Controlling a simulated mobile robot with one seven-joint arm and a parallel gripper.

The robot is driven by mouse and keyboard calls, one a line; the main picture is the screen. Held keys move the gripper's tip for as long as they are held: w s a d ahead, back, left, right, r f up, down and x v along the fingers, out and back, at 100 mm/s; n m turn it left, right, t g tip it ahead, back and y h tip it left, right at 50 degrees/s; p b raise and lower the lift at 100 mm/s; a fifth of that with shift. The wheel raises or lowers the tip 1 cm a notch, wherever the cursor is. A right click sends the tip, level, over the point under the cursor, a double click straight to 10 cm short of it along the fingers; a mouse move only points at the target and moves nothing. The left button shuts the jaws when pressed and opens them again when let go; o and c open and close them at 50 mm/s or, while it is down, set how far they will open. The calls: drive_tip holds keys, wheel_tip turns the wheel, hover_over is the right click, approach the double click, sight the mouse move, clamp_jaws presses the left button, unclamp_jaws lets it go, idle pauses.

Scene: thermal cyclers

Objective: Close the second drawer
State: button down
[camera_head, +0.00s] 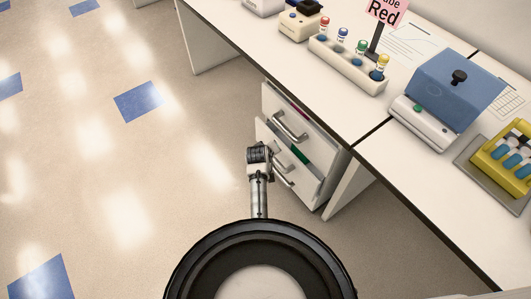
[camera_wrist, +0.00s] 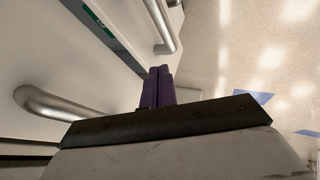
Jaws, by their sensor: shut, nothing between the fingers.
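A white drawer unit (camera_head: 325,160) stands under the desk in the head view. Its second drawer (camera_head: 264,132), with a green strip (camera_head: 299,154) near its top edge, juts out past the top drawer front, so it looks partly open. Metal handles show on the fronts. In the wrist view, the green strip (camera_wrist: 97,17) and two handles are close by. My gripper (camera_wrist: 159,70) has its purple fingers together, empty, in front of the drawer fronts and between the two handles in the picture. In the head view my wrist covers part of the drawer fronts, and the fingertips are not clear.
The desk (camera_head: 345,120) above holds a rack (camera_head: 348,66) with colour-capped tubes, a blue-lidded device (camera_head: 455,88) and a yellow rack (camera_head: 505,160). A desk side panel (camera_head: 350,190) stands right of the drawers. The floor (camera_head: 190,150) on the left is clear.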

drive_tip(key=w+a+r+m+t+y+b, duration=0.1)
drive_tip(key=w+a+r+t+y, duration=0.1)
drive_tip(key=a+r+t+y, duration=0.3)
drive_tip(key=w+a+r+m+t+b, duration=0.1)
drive_tip(key=w+a+r, duration=0.15)
drive_tip(key=a, duration=0.45)
wheel_tip(320, 180, up, 10)
drive_tip(key=w+m+t+h+b, duration=0.1)
drive_tip(key=m+t+h+b, duration=0.1)
drive_tip(key=m+t, duration=0.7)
drive_tip(key=d+f+m+g+h+b, duration=0.15)
drive_tip(key=d+m+h, duration=0.35)
drive_tip(key=m, duration=0.5)
drive_tip(key=m+g+h+b, duration=0.2)
drive_tip(key=m+g+h, duration=0.4)
drive_tip(key=m+g, duration=0.8)
approach(291, 157)
drive_tip(key=x, duration=0.2)
drive_tip(key=f+x, duration=0.1)
drive_tip(key=x, duration=0.2)
drive_tip(key=shift+s+a+b, duration=0.1)
drive_tip(key=shift+a+b, duration=0.05)
drive_tip(key=shift+b, duration=0.2)
drive_tip(key=shift+w+d, duration=0.45)
drive_tip(key=shift+d, duration=0.2)
